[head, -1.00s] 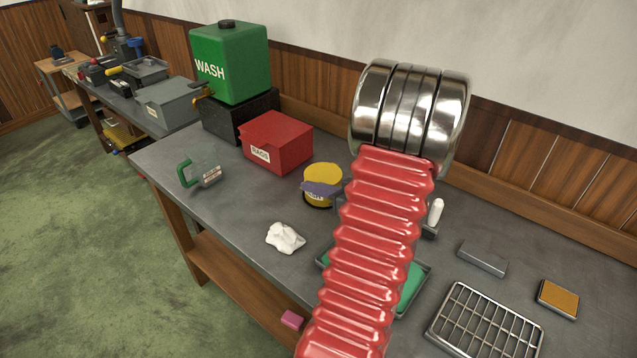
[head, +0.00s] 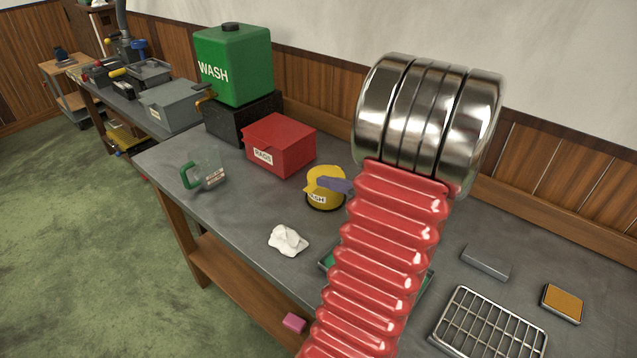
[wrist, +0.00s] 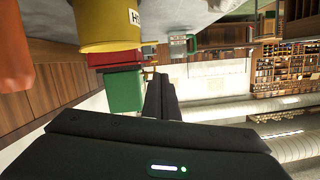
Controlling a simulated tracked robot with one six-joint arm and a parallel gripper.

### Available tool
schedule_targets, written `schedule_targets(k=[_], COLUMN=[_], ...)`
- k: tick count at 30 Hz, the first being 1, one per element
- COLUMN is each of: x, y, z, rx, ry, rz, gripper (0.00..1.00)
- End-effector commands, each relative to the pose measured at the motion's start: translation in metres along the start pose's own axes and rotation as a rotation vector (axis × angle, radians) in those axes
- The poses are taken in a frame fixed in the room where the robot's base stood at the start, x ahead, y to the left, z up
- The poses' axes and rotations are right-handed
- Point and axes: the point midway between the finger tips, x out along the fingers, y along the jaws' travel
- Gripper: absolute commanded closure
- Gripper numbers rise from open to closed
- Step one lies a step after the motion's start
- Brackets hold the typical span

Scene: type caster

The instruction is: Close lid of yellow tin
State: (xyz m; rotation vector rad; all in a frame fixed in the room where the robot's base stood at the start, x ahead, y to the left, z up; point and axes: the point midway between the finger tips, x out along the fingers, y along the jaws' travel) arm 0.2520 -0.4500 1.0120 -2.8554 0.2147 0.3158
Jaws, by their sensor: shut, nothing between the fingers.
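The yellow tin (head: 323,203), with a white label and a dark base rim, stands on the grey bench left of my red arm in the head view. Its yellow lid (head: 322,174) shows at the top; I cannot tell whether it sits flat or is raised. My gripper (head: 334,185) shows as a purple-grey tip at the tin's upper right, partly hidden by my arm. Contact with the lid cannot be told. In the wrist view my dark gripper fingers (wrist: 160,95) are together and empty, with the tin (wrist: 105,25) above and left of them.
A red rags box (head: 280,145) stands behind and left of the tin. A wire rack (head: 490,325), a grey block (head: 486,262) and an orange-topped pad (head: 562,302) are at right.

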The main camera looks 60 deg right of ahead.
Motion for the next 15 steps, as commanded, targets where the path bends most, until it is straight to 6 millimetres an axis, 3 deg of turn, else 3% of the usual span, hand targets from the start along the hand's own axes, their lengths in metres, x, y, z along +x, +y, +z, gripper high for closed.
schedule_targets(k=[9,15], x=[-0.043,-0.055], y=[-0.003,-0.005], z=[0.0,0.0], rx=[-0.002,-0.001], ry=[0.0,0.0], rz=[-0.001,-0.004], gripper=[1.0,1.0])
